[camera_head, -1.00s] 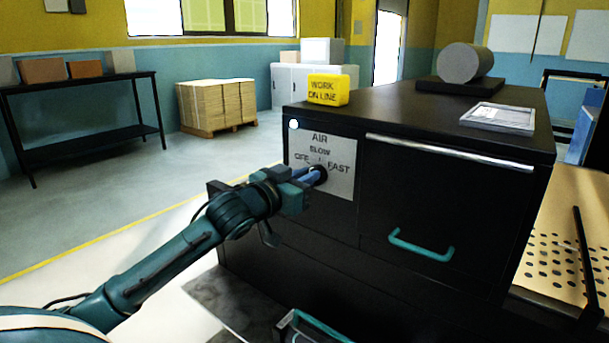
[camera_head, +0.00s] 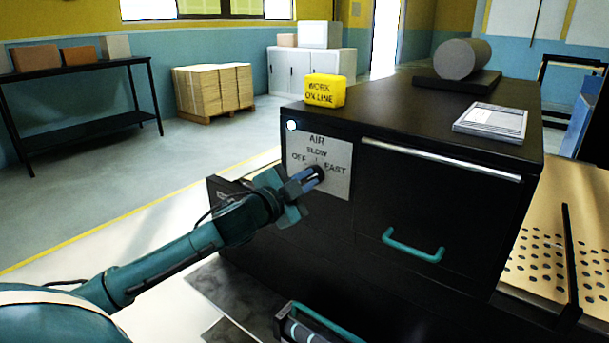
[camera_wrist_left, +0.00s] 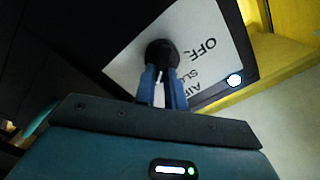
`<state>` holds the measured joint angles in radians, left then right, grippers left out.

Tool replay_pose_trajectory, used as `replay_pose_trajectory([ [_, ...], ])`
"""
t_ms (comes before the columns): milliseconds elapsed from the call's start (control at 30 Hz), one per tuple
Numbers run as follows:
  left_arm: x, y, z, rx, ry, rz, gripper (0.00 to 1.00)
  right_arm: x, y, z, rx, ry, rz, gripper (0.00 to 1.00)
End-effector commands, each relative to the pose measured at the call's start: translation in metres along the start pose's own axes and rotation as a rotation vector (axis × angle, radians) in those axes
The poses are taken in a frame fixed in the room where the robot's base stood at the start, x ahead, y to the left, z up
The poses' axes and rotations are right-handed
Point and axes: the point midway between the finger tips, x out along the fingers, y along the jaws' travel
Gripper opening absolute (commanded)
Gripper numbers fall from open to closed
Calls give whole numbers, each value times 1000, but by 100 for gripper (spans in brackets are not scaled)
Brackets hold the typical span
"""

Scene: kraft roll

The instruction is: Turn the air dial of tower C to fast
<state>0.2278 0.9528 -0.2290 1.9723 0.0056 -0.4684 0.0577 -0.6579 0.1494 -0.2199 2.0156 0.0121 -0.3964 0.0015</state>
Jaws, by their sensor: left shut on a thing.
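The air dial (camera_head: 318,172) is a small round black knob on a pale plate (camera_head: 338,184) lettered AIR, OFF, SLOW and FAST, on the front of a black cabinet. My left gripper (camera_head: 311,178) is at the dial, with its blue fingers shut on it. In the left wrist view the gripper (camera_wrist_left: 163,78) has a finger on each side of the dial's dark grip, and the dial's round base (camera_wrist_left: 161,50) shows beyond. The fingers hide the grip, so I cannot tell which word the dial points to.
The cabinet has a teal drawer handle (camera_head: 412,247) and a long silver bar (camera_head: 440,158). A yellow WORK ON LINE block (camera_head: 324,91), a grey roll (camera_head: 462,59) and a framed sheet (camera_head: 490,121) sit on top. A perforated board (camera_head: 540,265) lies at right.

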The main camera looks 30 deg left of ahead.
Motion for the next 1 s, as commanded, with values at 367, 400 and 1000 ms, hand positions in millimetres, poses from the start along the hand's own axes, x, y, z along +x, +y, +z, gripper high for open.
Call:
replay_pose_trajectory([
  [367,0,1,0,140,1,0,0,-2,-1,-2,10,-8,3,36],
  [400,0,2,0,146,1,0,0,-2,-1,-1,10,-9,3,36],
  [1000,0,2,0,157,0,0,22,-5,-1,5,7,-23,3,36],
])
